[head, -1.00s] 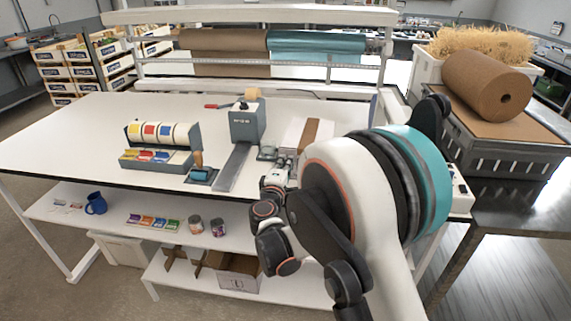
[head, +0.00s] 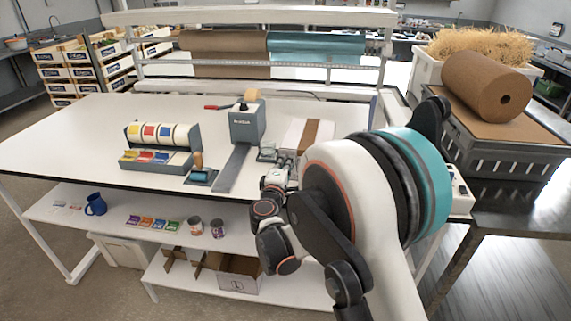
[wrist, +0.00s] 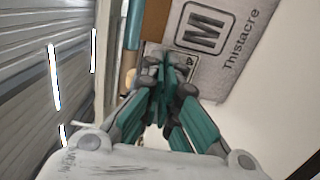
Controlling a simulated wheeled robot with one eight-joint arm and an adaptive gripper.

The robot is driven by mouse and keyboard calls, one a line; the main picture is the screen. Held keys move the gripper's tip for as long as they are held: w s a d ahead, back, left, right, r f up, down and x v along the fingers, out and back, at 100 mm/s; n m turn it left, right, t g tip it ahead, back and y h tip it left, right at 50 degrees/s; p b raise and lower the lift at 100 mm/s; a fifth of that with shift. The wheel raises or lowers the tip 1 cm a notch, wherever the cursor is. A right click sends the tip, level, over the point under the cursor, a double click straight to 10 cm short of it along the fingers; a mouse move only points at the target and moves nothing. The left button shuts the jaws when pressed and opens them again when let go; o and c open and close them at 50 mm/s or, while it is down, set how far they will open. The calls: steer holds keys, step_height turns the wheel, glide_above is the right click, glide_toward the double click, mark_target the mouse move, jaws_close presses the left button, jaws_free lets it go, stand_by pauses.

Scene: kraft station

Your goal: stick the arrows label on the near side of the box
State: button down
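The box (head: 293,136) is pale with a brown tape strip on top, standing on the white table right of the grey dispenser. In the wrist view the box (wrist: 232,75) shows a printed M and the word "Thistacre". My gripper (head: 279,174) is at the table's front edge, in front of the box. In the wrist view its teal fingers (wrist: 165,65) come together at the tips, close to the box. A small pale patch with a dark mark (wrist: 187,66) shows beside the fingertips; I cannot tell whether it is the arrows label, or whether the fingers pinch it.
A grey tape dispenser (head: 247,122) stands left of the box, and a small grey item (head: 267,152) lies between them. Label rolls in a holder (head: 163,134) stand further left. A blue-rolled hand tool (head: 200,176) lies near the front edge. The table's left part is clear.

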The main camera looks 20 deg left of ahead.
steer(key=shift+w, duration=0.15)
steer(key=c, duration=1.7)
jaws_free()
steer(key=shift+s+d+b, duration=0.2)
steer(key=shift+s+b, duration=0.1)
steer(key=shift+s, duration=0.8)
steer(key=shift+s+d+b, duration=0.15)
steer(key=shift+s+b, duration=0.15)
steer(key=shift+s, duration=0.8)
